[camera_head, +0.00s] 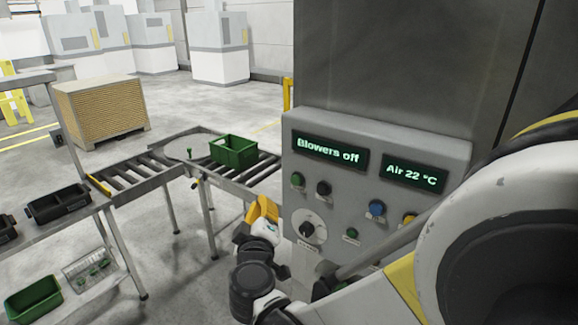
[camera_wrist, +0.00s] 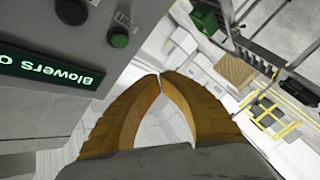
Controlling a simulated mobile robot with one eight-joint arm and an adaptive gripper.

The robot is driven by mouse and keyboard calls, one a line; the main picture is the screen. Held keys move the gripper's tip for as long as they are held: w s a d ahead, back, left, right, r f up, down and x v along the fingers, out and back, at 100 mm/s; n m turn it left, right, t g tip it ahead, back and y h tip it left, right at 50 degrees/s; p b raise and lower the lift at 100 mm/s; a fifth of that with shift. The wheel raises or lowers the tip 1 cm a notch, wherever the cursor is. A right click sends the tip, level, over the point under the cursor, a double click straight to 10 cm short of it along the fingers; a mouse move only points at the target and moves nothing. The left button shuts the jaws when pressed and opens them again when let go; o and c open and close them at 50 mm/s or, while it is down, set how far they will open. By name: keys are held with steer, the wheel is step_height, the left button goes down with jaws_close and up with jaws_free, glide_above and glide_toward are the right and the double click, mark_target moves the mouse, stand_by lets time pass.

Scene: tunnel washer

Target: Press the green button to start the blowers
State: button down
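The green button (camera_head: 297,180) is on the upper left of the grey control panel (camera_head: 455,150), under a display (camera_head: 330,151) reading "Blowers off". It also shows in the wrist view (camera_wrist: 119,38), left of and above the fingertips. My gripper (camera_head: 263,203) is to the left of the panel's left edge and lower than the button in the head view. Its orange fingers meet at the tips in the wrist view (camera_wrist: 161,76), with nothing between them. The fingers are apart from the button.
Beside the green button is a black button (camera_head: 323,188); below are a rotary knob (camera_head: 307,230) and a small green element (camera_head: 351,236). A blue button (camera_head: 376,208) and a yellow one (camera_head: 409,218) are further right. A roller conveyor (camera_head: 137,170) with a green crate (camera_head: 233,152) stands left.

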mark_target(295, 181)
steer(key=shift+w+d, duration=0.95)
steer(key=shift+w, duration=0.2)
steer(key=shift+w+d, duration=0.9)
steer(key=shift+w, duration=0.3)
steer(key=shift+w+d, duration=0.95)
steer(key=shift+w, duration=0.2)
steer(key=shift+w+d, duration=0.1)
steer(key=shift+w+d, duration=0.15)
steer(key=shift+w, duration=0.1)
steer(key=shift+w+d, duration=0.3)
steer(key=shift+w, duration=0.1)
steer(key=shift+s+a+b, duration=0.4)
steer(key=shift+s+a, duration=0.15)
steer(key=shift+s, duration=0.2)
